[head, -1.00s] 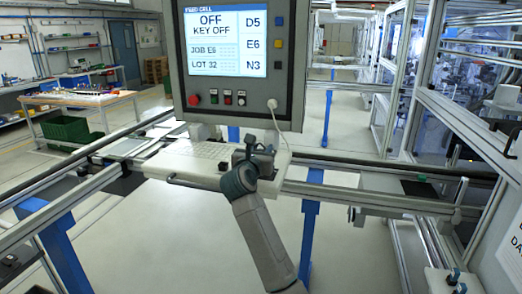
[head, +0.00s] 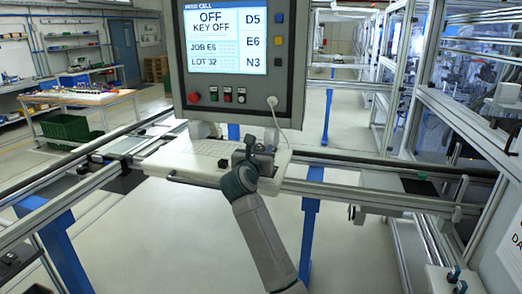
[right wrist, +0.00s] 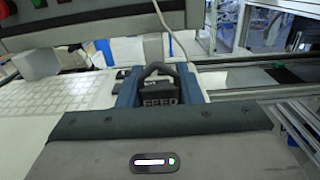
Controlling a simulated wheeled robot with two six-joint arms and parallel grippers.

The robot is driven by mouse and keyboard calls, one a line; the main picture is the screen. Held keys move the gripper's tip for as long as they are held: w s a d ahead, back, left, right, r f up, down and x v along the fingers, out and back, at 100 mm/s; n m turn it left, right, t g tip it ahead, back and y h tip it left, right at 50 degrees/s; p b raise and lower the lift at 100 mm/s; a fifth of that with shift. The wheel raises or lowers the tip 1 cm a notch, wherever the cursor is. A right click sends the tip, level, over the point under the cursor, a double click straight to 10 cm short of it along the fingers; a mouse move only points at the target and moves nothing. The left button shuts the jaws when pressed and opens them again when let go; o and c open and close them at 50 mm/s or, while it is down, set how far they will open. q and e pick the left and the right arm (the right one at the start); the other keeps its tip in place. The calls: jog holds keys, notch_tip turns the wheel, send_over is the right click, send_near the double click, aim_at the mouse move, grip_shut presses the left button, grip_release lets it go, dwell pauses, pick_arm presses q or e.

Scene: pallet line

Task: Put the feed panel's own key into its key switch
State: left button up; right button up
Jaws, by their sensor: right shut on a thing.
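The feed panel (head: 236,85) stands upright at the top centre; its screen (head: 225,38) reads OFF and KEY OFF. My right gripper (head: 252,150) is over the right end of the keyboard shelf, below the panel. In the right wrist view, the right gripper (right wrist: 159,88) is shut on a black key (right wrist: 159,88) with a looped top and a FEED label. The key is apart from the panel's control row. A red button (head: 194,98) and several small controls (head: 227,96) sit under the screen; I cannot tell which is the key switch. My left gripper is out of view.
A white keyboard (head: 210,149) lies on the shelf (head: 165,163) under the panel. A white cable (head: 272,104) hangs at the panel's lower right. Rails (head: 375,203) cross to the right. A workbench (head: 85,98) stands far left.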

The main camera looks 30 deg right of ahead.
jog(key=shift+f+b, duration=0.35)
jog(key=shift+f, duration=0.2)
dwell(1.0)
jog(key=o, duration=1.6)
jog(key=shift+c, duration=0.2)
jog(key=shift+s+a, duration=0.1)
jog(key=shift+a, duration=0.05)
jog(key=v, duration=0.7)
jog(key=shift+s+a+p, duration=0.2)
jog(key=shift+s+p, duration=0.05)
jog(key=shift+p, duration=0.05)
dwell(0.8)
dwell(0.5)
